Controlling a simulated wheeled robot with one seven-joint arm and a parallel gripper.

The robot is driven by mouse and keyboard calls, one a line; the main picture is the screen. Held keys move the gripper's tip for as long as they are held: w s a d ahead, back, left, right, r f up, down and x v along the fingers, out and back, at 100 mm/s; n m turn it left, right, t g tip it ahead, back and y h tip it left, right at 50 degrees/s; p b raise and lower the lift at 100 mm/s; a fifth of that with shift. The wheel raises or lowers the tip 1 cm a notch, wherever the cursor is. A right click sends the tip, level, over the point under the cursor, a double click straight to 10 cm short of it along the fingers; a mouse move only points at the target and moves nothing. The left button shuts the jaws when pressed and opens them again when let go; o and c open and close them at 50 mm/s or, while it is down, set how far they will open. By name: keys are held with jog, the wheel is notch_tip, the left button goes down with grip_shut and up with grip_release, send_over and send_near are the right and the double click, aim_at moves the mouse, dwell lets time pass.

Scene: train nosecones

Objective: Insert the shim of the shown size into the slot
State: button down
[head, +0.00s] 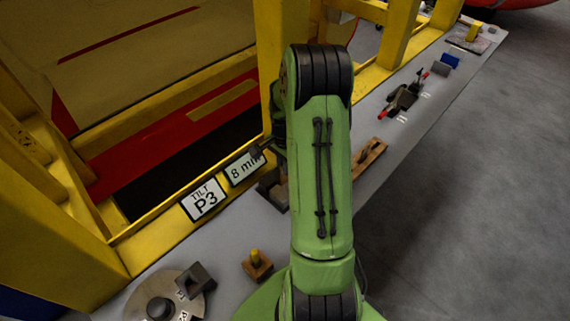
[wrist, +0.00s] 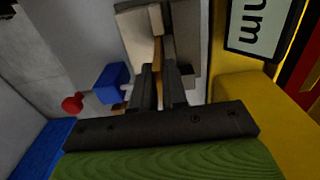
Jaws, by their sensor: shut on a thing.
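My gripper (wrist: 160,72) is shut on a thin tan shim (wrist: 157,20), seen edge-on and mostly hidden between the dark fingers in the wrist view. A grey block (wrist: 183,28) lies beyond the fingertips, with the shim's strip showing against its middle. I cannot tell whether the shim is inside a slot or only in front of it. In the head view, my green arm hides most of the gripper and shim. A dark grey block (head: 272,188) shows just left of the arm. A sign (head: 244,168) beside it reads 8 mm.
A round disc (head: 140,300) and a wooden block with a yellow peg (head: 257,265) stand on the grey bench at front. A wooden piece (head: 370,157) and dark tools (head: 402,99) lie right of the arm. Yellow frame posts (head: 398,30) border the bench.

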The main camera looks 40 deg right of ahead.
aim_at(285, 183)
jog(key=shift+f+b, duration=1.35)
jog(key=shift+f, duration=0.35)
jog(key=c, duration=1.1)
grip_release()
notch_tip(285, 183, up, 16)
jog(key=shift+f+p, duration=0.1)
jog(key=shift+p, duration=0.55)
jog(key=s+a+r+n+t+h, duration=0.1)
jog(key=s+a+r+n, duration=0.3)
jog(key=a, duration=0.3)
jog(key=s+a+r+n+t, duration=0.1)
jog(key=a+r+n+t, duration=0.1)
jog(key=a+r+n, duration=0.45)
jog(key=s+a+n+t, duration=0.1)
jog(key=s+a+n, duration=0.1)
jog(key=s+a, duration=0.1)
jog(key=s+a+f+n, duration=0.1)
jog(key=s+a+n, duration=0.1)
jog(key=s+a, duration=0.1)
jog(key=s+a+n+t+y, duration=0.1)
jog(key=s+a+n, duration=0.2)
jog(key=s, duration=0.1)
jog(key=shift+s+a+f+t, duration=0.3)
